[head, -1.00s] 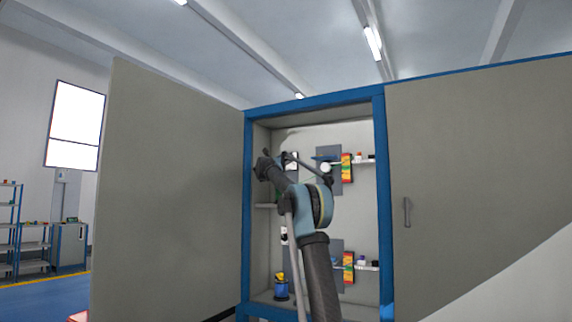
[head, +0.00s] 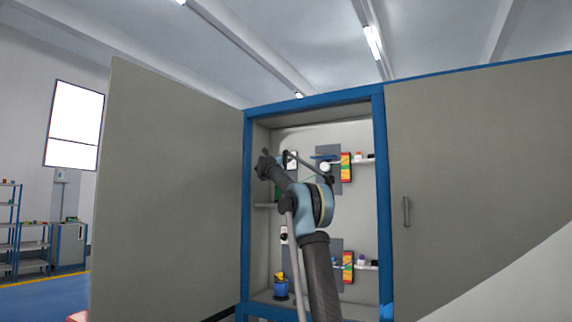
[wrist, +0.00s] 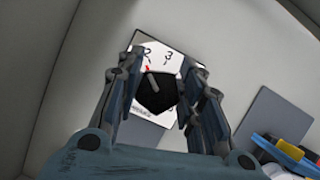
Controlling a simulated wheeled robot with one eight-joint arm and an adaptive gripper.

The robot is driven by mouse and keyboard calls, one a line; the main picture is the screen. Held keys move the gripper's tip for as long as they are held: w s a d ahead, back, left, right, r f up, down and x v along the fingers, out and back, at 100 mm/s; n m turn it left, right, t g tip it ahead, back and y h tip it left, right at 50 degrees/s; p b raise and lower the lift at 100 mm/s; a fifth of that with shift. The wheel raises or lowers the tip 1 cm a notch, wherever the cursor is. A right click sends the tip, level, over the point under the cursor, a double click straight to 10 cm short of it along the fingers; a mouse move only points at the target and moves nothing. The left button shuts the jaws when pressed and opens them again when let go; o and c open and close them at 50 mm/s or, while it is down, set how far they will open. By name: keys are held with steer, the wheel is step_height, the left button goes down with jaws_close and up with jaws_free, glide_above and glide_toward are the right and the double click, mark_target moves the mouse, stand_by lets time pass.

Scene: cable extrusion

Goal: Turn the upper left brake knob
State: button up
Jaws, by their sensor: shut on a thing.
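The upper left brake knob (wrist: 157,98) is black with a grey pointer and sits on a white dial plate (wrist: 172,55) in the wrist view. The pointer is near the digit 2 and a red mark; a 3 shows to the right. My gripper (wrist: 160,86) has its fingers on both sides of the knob and is shut on it. In the head view the dial plate (head: 293,160) shows in part at the upper left of the open cabinet; my arm hides the knob and fingers there.
The cabinet has a blue frame (head: 247,210) and an open door (head: 170,190) on the left. A lower white plate with a black knob (head: 284,236) and a blue container (head: 281,288) stand below. In the wrist view, a shelf with coloured parts (wrist: 285,150) lies at the right.

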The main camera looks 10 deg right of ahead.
steer(key=n+y, duration=0.1)
steer(key=n, duration=0.2)
steer(key=n+y, duration=0.1)
steer(key=n, duration=0.1)
steer(key=shift+a+t+y, duration=0.3)
steer(key=shift+a+f+n+y, duration=0.15)
steer(key=shift+n+y, duration=0.95)
steer(key=shift+n, duration=1)
steer(key=shift+w, duration=0.1)
steer(key=o, duration=0.7)
steer(key=shift+o, duration=1.2)
steer(key=shift+a, duration=0.2)
steer(key=shift+d, duration=0.15)
steer(key=v, duration=1.2)
